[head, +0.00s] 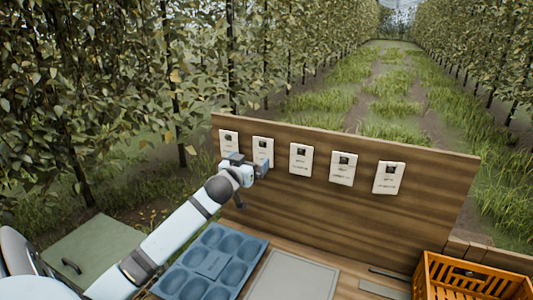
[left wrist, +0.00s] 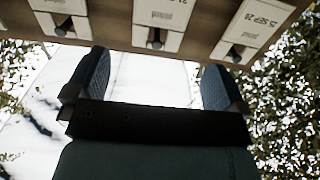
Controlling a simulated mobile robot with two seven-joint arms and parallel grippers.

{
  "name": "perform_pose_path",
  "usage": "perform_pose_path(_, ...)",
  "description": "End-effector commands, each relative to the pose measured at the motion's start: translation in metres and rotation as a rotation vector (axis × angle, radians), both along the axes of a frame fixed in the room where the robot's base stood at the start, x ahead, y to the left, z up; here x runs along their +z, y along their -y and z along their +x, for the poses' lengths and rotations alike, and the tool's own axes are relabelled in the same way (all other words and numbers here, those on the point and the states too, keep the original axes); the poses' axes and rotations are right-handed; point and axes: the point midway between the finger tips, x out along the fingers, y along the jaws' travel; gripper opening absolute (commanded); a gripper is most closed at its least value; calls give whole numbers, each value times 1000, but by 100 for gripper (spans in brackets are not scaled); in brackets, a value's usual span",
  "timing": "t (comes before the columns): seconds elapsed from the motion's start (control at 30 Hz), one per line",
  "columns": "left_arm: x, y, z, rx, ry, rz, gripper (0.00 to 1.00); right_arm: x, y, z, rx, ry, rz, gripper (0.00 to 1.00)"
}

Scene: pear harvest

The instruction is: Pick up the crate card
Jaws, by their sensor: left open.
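Several white cards hang in a row on an upright wooden board, and their print is too small to tell which is the crate card. My left gripper (head: 249,161) is open and empty in front of the second card from the left (head: 263,146), partly covering its lower part. In the left wrist view the open jaws (left wrist: 157,66) point toward the board, with the middle card (left wrist: 160,14) beyond the gap between the fingertips. A dark peg or slot shows on that card. I see no contact. My right gripper is not in view.
The wooden board (head: 330,211) stands at the back of the worktop. A blue tray with round hollows (head: 212,262) and a grey mat (head: 293,278) lie before it. An orange crate (head: 470,281) stands at the lower right. Leafy tree rows flank a grassy lane behind.

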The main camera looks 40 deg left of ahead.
Motion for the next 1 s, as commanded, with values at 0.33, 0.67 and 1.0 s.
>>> perform_pose_path(0.33,1,-14,44,-1,0,0,100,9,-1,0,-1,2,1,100)
perform_pose_path(0.67,2,-28,84,0,1,1,100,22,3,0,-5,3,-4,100)
perform_pose_path(1.0,-1,-30,93,-1,-1,0,100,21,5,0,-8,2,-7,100)
